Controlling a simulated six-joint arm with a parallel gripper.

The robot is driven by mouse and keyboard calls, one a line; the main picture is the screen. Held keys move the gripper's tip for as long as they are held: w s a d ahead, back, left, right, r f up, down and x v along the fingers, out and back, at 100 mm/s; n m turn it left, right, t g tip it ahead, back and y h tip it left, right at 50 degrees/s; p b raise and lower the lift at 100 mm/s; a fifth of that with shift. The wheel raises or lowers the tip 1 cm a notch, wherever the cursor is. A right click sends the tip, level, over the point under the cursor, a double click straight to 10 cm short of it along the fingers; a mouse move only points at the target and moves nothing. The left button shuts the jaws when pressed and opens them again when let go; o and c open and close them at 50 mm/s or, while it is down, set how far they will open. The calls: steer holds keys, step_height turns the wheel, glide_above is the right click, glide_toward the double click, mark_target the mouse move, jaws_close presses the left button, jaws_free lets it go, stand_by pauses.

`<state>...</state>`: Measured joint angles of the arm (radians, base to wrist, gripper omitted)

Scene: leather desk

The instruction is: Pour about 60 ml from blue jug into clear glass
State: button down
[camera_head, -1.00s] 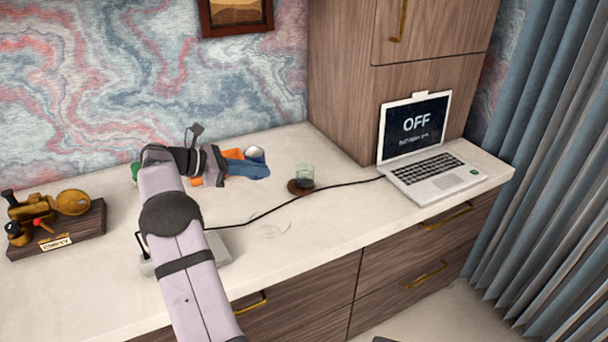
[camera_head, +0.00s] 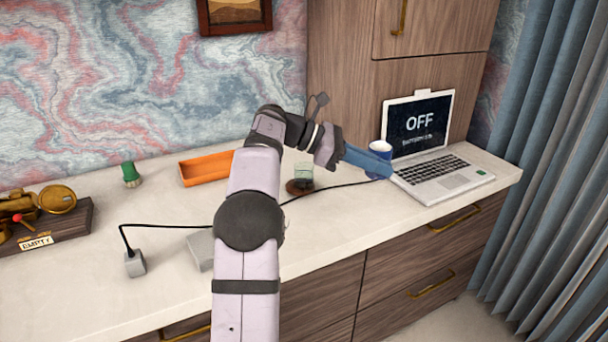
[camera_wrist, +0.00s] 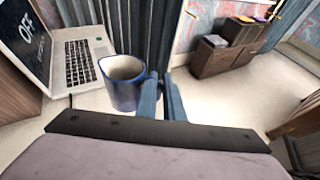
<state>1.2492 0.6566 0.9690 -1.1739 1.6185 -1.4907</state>
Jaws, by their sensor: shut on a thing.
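The blue jug (camera_head: 379,149) has a pale inside and is held up at the laptop's left edge in the head view. In the wrist view the jug (camera_wrist: 122,90) looks about upright with its open mouth showing; I cannot tell its liquid level. My gripper (camera_head: 385,168) has blue fingers and is shut on the jug at its handle side. The fingers also show in the wrist view (camera_wrist: 163,92). The clear glass (camera_head: 304,172) stands on a dark round coaster (camera_head: 294,187), left of the jug, partly hidden by my wrist. Its contents are unclear.
The open laptop (camera_head: 440,175) is close beside the jug. A black cable (camera_head: 345,187) crosses the desk. An orange tray (camera_head: 205,168), a green item (camera_head: 131,174) and a grey block (camera_head: 200,250) lie left. A brass device on a wooden base (camera_head: 50,225) is far left.

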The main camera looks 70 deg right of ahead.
steer(key=shift+s+a+r+n+h+b, duration=1.05)
steer(key=shift+s+b, duration=1.6)
steer(key=shift+s, duration=5.05)
steer(key=w+d+f+n+t+h, duration=0.2)
steer(key=w+d+f+n+t, duration=0.1)
steer(key=w, duration=0.2)
steer(key=w+d+f+n+t+h, duration=0.3)
steer(key=w+f+n, duration=0.1)
steer(key=w, duration=0.2)
steer(key=w+d+f+n+t+h, duration=0.3)
steer(key=w+f+t, duration=0.1)
steer(key=w, duration=0.1)
steer(key=shift+w+f+n, duration=0.2)
steer(key=shift+n, duration=0.05)
steer(key=shift+w+f+n+t, duration=0.3)
steer(key=shift+w+t, duration=0.05)
steer(key=shift+w, duration=0.35)
steer(key=shift+w+f+n+t, duration=0.3)
steer(key=shift+w+t, duration=0.05)
steer(key=shift+w, duration=0.3)
steer(key=shift+r, duration=0.1)
steer(key=w+d+r+n+g+y+p, duration=0.1)
steer(key=w+r+n+g+p, duration=0.1)
steer(key=p, duration=1.8)
steer(key=w+r+n, duration=0.1)
steer(key=w+r, duration=0.1)
steer(key=w, duration=0.1)
steer(key=shift+d+r+n+g+p, duration=0.25)
steer(key=shift+n+g+p, duration=0.1)
steer(key=shift+n+g, duration=0.05)
